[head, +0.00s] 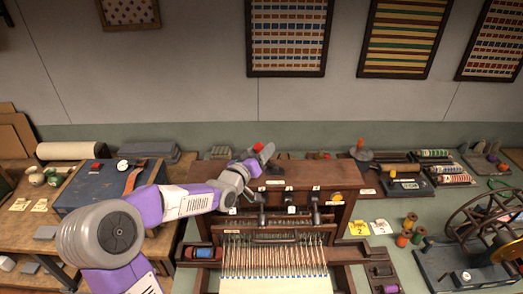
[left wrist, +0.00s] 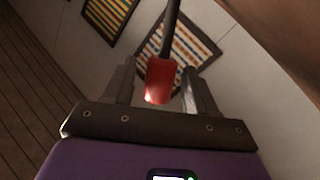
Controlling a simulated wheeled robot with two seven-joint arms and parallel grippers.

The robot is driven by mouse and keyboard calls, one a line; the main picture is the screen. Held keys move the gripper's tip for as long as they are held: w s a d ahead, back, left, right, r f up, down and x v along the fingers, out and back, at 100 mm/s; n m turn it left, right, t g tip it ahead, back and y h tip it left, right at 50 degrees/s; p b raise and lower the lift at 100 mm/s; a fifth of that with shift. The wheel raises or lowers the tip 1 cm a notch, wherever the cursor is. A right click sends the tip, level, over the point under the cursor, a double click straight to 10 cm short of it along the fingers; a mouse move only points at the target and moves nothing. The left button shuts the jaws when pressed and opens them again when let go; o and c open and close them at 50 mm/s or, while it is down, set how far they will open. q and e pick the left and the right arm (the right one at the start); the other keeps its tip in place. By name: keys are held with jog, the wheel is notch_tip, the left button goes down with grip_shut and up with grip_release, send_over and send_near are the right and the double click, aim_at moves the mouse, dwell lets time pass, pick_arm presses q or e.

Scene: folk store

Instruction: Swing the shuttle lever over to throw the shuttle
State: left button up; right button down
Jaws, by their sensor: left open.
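The shuttle lever's red handle (left wrist: 160,80) on a dark rod (left wrist: 171,22) lies between the two fingers of my left gripper (left wrist: 155,88) in the left wrist view. A gap shows between the handle and the right finger; contact on the left side is hard to tell. In the head view my left gripper (head: 262,157) is open at the top left of the wooden loom (head: 300,181), with a bit of red (head: 258,147) at its fingertips. A small red and blue piece (head: 204,253) sits in the loom's left side box; I cannot tell if it is the shuttle. My right gripper is out of view.
Pale warp threads (head: 275,260) fill the loom's front. A blue-grey box (head: 95,185) stands on the left bench. The wall behind carries framed textiles (head: 289,38).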

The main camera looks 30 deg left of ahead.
pick_arm(q)
jog(key=shift+w, duration=0.4)
jog(key=shift+c, duration=0.2)
grip_shut()
